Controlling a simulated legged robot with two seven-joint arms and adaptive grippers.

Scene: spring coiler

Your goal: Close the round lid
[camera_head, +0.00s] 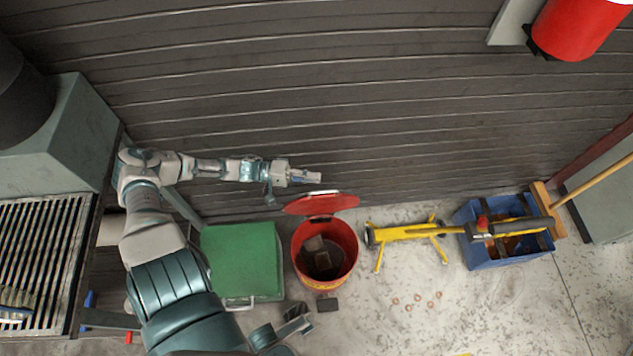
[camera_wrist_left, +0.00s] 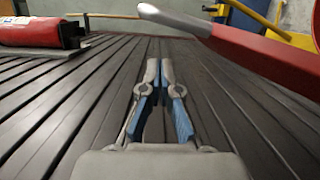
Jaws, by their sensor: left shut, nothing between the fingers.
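The round red lid (camera_head: 322,204) stands raised at the back rim of the round red bin (camera_head: 325,277), so the bin is open and dark blocks show inside. In the left wrist view the lid's red edge (camera_wrist_left: 262,45) crosses the upper right. My left gripper (camera_head: 318,177) is shut and empty, near the lid on its wall side, apart from it as far as I can tell. Its fingertips (camera_wrist_left: 160,62) meet in the left wrist view. What looks like my right gripper (camera_head: 298,321) shows partly at the bottom; its finger state is unclear.
A dark slatted wall (camera_head: 330,100) stands behind the lid. A green box (camera_head: 241,262) is left of the bin. A yellow stand (camera_head: 408,233) and a blue crate (camera_head: 508,258) are at right. A red cylinder (camera_head: 578,25) hangs at upper right.

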